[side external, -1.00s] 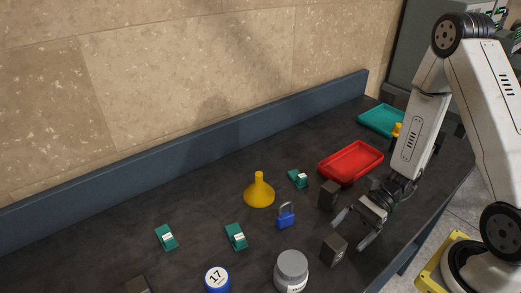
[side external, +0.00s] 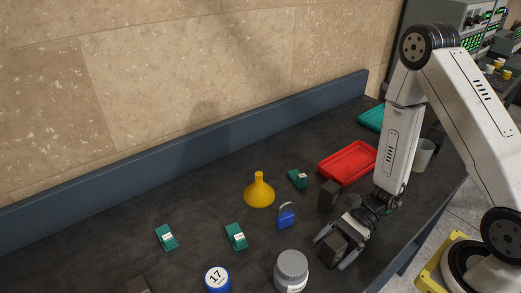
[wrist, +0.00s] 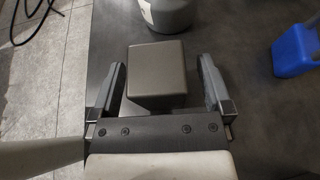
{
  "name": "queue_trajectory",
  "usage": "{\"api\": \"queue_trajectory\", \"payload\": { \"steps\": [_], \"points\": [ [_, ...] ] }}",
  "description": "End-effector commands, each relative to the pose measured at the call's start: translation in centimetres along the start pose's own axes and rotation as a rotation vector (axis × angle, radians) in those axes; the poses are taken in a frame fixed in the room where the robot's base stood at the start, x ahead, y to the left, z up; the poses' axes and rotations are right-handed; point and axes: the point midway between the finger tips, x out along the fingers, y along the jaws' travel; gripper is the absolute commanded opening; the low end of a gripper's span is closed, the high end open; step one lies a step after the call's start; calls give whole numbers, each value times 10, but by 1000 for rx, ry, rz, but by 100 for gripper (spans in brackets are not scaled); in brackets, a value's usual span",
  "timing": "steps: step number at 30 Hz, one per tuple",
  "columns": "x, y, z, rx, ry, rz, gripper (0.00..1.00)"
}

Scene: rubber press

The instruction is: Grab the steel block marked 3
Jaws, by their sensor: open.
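A dark steel block (side external: 332,250) stands near the front of the bench in the side view, and it also shows in the wrist view (wrist: 157,75). My gripper (side external: 335,251) is open, with one finger on each side of this block. In the wrist view my gripper (wrist: 163,82) shows gaps between both fingers and the block. A second dark block (side external: 329,194) stands behind, near the red tray. Part of another dark object (side external: 138,286) shows at the bottom edge. I cannot read a number on any of them.
A grey jar (side external: 291,270) stands just left of my gripper. The bench's left back is clear.

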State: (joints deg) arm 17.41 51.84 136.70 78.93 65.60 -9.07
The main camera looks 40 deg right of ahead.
Motion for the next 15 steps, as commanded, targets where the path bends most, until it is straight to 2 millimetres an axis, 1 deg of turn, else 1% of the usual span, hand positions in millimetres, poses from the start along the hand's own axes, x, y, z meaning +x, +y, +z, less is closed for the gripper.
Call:
{"api": "queue_trajectory", "payload": {
  "steps": [9,10,11,12,14,15],
  "points": [
    [0,0,0,0,0,0,100],
    [0,0,0,0,0,0,97],
    [0,0,0,0,0,0,87],
    [0,0,0,0,0,0,75],
    [0,0,0,0,0,-1,56],
    [0,0,0,0,0,-1,43]
  ]
}}
